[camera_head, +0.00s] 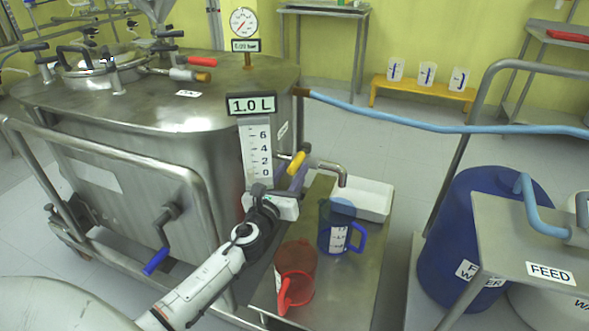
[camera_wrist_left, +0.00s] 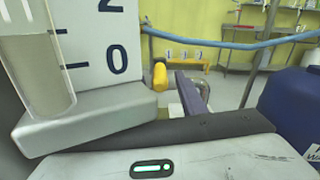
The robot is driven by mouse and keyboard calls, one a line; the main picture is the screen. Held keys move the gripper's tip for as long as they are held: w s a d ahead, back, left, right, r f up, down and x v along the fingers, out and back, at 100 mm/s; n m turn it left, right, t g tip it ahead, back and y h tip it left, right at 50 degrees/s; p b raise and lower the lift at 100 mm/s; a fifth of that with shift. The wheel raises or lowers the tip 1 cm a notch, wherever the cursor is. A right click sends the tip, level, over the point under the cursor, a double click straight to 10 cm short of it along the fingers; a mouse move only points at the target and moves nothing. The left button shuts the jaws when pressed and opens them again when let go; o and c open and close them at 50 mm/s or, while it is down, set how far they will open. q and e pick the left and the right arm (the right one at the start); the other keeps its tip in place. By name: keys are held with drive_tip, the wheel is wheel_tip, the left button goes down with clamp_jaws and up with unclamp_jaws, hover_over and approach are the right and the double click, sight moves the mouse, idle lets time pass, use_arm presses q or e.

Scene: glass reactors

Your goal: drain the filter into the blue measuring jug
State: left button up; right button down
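The blue measuring jug (camera_head: 336,228) stands upright on the steel shelf, handle to the right. The filter's bent drain spout (camera_head: 333,168) is above it. A yellow handle (camera_head: 296,162) shows beside the spout, and also in the left wrist view (camera_wrist_left: 160,75). A purple-grey bar (camera_head: 298,180) lies close to it; I cannot tell what part it is. My left gripper (camera_head: 284,196) is at the filter's outlet side, below the gauge and near the yellow handle. Its fingers are mostly hidden, so contact is unclear. No liquid stream is visible at the spout. My right gripper is out of view.
The large steel filter (camera_head: 190,110) carries a 1.0 L display (camera_head: 251,105) above a scale (camera_head: 257,150). A red jug (camera_head: 296,272) stands nearer on the shelf, and a white tray (camera_head: 372,200) behind. A blue drum (camera_head: 482,235) is right; a blue hose (camera_head: 420,122) crosses behind.

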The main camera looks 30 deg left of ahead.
sight(300, 158)
use_arm(q)
drive_tip(key=shift+x, duration=1.2)
clamp_jaws()
